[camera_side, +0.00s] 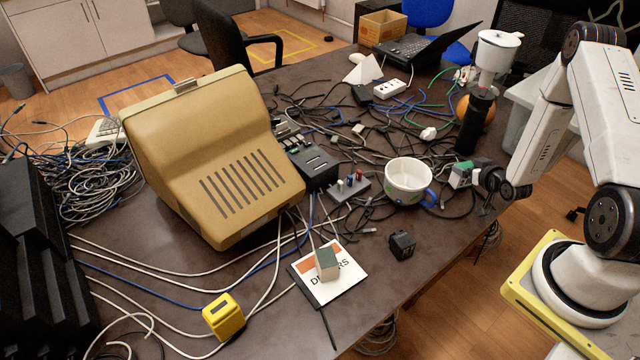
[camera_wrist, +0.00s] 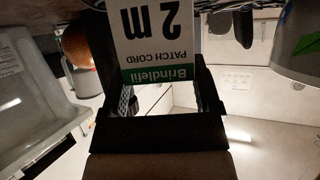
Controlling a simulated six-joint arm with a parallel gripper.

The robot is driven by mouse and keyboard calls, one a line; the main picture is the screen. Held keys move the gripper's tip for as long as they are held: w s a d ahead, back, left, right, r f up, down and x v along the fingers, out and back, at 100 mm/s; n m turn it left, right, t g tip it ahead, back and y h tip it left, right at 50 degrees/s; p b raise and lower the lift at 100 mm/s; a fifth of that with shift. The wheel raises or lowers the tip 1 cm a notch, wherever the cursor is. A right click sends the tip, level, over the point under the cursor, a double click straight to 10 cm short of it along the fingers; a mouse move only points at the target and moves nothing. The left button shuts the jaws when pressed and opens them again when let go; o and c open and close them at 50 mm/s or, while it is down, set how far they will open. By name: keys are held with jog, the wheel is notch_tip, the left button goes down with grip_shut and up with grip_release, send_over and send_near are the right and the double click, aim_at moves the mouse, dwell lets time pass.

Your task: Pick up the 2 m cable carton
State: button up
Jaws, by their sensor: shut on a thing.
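The 2 m cable carton (camera_side: 460,175) is a small white and green box near the right edge of the table in the side view. In the wrist view the carton (camera_wrist: 160,32) fills the top middle, its label "2 m PATCH CORD Brindlefil" upside down. My gripper (camera_side: 476,174) comes in level from the right and is shut on the carton. Its dark fingers flank the box in the wrist view. I cannot tell whether the carton's underside touches the table; its far side is hidden.
A white cup (camera_side: 405,176) with a blue handle stands just left of the carton. A black cylinder (camera_side: 474,122) stands behind it, with an orange ball (camera_side: 487,110). Loose cables lie around. A dark cube (camera_side: 402,246) sits in front, and a beige monitor (camera_side: 205,150) stands left.

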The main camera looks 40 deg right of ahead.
jog(key=shift+r, duration=4.55)
